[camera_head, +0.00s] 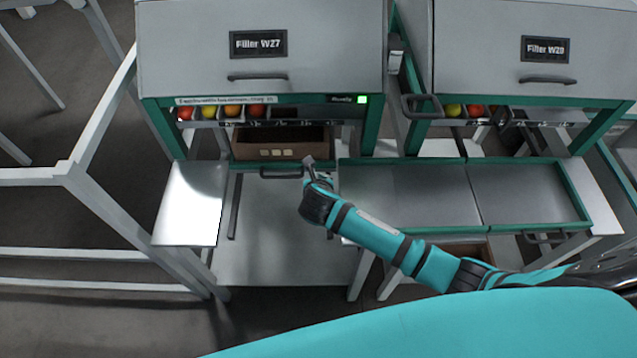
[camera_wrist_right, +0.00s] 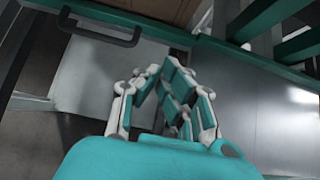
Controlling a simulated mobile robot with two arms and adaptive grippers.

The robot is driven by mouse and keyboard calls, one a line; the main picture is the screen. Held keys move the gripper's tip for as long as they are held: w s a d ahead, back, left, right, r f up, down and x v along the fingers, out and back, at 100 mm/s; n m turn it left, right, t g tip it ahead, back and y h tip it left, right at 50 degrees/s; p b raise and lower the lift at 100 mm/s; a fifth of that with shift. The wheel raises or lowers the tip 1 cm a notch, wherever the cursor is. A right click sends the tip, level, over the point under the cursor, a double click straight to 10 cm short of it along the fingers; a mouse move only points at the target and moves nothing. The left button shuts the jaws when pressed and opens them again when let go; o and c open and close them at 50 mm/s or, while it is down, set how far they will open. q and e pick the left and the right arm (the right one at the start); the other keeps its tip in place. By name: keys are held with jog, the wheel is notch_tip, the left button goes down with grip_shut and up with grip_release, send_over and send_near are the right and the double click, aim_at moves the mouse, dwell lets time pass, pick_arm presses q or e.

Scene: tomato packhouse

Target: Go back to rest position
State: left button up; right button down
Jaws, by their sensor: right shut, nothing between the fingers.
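My right arm comes in from the right in the head view. Its gripper (camera_head: 310,166) is over the front edge of the work surface under the Filler WZ7 machine (camera_head: 258,60), just right of a dark bar handle (camera_head: 281,174). In the right wrist view the fingers of my right gripper (camera_wrist_right: 165,75) are shut and empty. The handle (camera_wrist_right: 100,32) lies ahead and to the left there, apart from the fingers. My left gripper is in neither view.
A brown box (camera_head: 250,146) stands below the filler's row of tomatoes. Teal-edged metal trays (camera_head: 405,230) lie right of my gripper, partly behind my arm. A silver plate (camera_head: 190,200) is at left. A white frame (camera_head: 75,175) stands far left. The grey area below the handle is clear.

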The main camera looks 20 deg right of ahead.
jog(key=s+d+r+m+g+y, duration=0.1)
jog(key=s+d+r+m+g, duration=0.2)
jog(key=s+m, duration=1.15)
jog(key=s+d+r+m+g+y, duration=0.2)
jog(key=s+d+r+m, duration=0.1)
jog(key=s+m, duration=1.15)
notch_tip(320, 180, down, 27)
jog(key=m+g, duration=0.1)
jog(key=m, duration=0.1)
jog(key=s+d+f+g, duration=0.1)
jog(key=s+d+f, duration=0.1)
jog(key=s+f, duration=1.3)
jog(key=shift+s+d+n+g+h, duration=0.25)
jog(key=shift+s+n+g+h, duration=0.05)
jog(key=shift+s, duration=0.65)
